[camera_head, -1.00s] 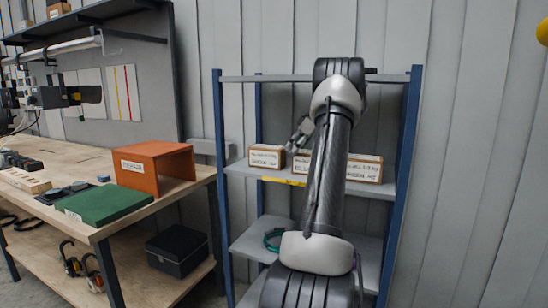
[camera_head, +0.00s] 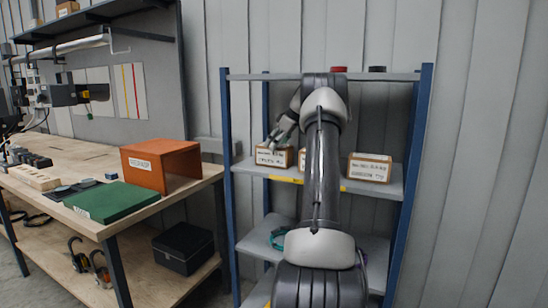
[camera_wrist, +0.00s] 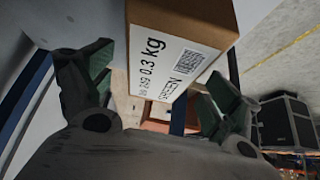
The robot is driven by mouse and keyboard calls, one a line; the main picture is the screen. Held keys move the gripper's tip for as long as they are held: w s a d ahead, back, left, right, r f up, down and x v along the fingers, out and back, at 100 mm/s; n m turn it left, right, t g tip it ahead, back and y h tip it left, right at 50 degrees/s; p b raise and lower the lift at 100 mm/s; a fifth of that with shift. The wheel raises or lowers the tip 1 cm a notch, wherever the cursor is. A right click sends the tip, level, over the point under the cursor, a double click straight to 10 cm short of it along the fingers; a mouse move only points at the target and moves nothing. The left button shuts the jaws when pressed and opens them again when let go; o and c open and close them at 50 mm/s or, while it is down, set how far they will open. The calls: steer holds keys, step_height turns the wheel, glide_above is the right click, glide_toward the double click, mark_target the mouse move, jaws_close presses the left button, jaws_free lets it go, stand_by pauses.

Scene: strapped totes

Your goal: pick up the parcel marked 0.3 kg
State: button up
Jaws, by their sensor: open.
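A brown cardboard parcel (camera_wrist: 185,55) with a white label reading 0.3 kg fills the top middle of the wrist view. My gripper (camera_wrist: 150,78) is open, with one finger to each side of the parcel's labelled end; I cannot tell whether either finger touches it. In the head view, my gripper (camera_head: 281,132) is just above the left parcel (camera_head: 271,157) on the middle shelf, which appears to be the same parcel. A second parcel (camera_head: 302,159) is mostly hidden by my arm. A third parcel (camera_head: 369,168) stands clear to the right.
The shelf rack (camera_head: 229,200) has blue posts and grey shelves. A red item (camera_head: 338,69) and a dark item (camera_head: 377,69) are on its top. A workbench (camera_head: 100,222) with an orange box (camera_head: 160,166) and a green slab (camera_head: 112,202) stands left of the rack.

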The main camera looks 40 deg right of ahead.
steer(key=shift+x, duration=1.05)
steer(key=shift+s+f, duration=0.1)
steer(key=shift+s, duration=0.05)
steer(key=c, duration=1.3)
steer(key=shift+c, duration=0.3)
